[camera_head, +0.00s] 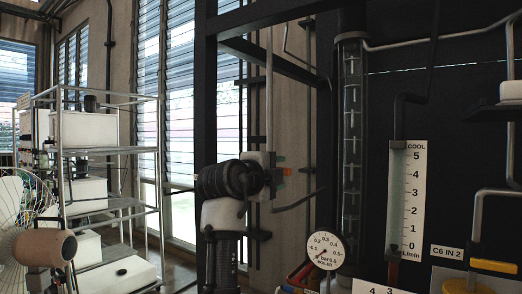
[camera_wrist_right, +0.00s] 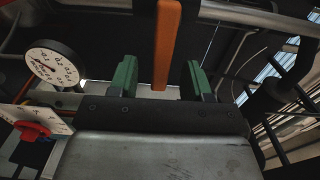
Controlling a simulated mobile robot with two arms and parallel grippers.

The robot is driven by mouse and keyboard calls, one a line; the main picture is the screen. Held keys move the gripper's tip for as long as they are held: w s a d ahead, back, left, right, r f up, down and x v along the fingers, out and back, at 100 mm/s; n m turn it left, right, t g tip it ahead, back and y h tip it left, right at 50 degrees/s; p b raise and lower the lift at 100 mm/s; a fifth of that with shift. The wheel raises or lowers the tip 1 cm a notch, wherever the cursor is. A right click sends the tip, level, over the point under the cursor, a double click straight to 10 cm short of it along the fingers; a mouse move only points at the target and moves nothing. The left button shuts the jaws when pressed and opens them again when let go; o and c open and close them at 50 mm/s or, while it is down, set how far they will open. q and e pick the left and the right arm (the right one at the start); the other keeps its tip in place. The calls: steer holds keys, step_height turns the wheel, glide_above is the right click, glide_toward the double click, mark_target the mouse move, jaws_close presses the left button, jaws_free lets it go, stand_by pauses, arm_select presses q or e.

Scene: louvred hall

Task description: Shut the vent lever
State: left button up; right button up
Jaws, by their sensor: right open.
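An orange bar (camera_wrist_right: 167,45), which looks like the vent lever, hangs down in the right wrist view. Its lower end lies between the two green fingers of my right gripper (camera_wrist_right: 160,78), with a gap on each side. The fingers are open and hold nothing; I cannot tell how deep the bar sits between them. In the head view my right arm rises in the middle, and a small orange patch (camera_head: 287,172) shows just beyond its wrist. The lever's pivot is hidden. My left gripper is not in view.
A round boiler gauge (camera_head: 325,248) stands close to the right of my arm. A flow scale (camera_head: 408,200), pipes and a yellow handle (camera_head: 493,266) are further right. A wire shelf (camera_head: 105,150) and a fan (camera_head: 45,240) stand at left. A red knob (camera_wrist_right: 32,131) shows in the wrist view.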

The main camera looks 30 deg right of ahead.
steer(key=b+v, duration=0.1)
steer(key=v, duration=0.4)
steer(key=shift+s+a, duration=0.15)
steer(key=shift+a, duration=0.25)
steer(key=shift+d, duration=0.15)
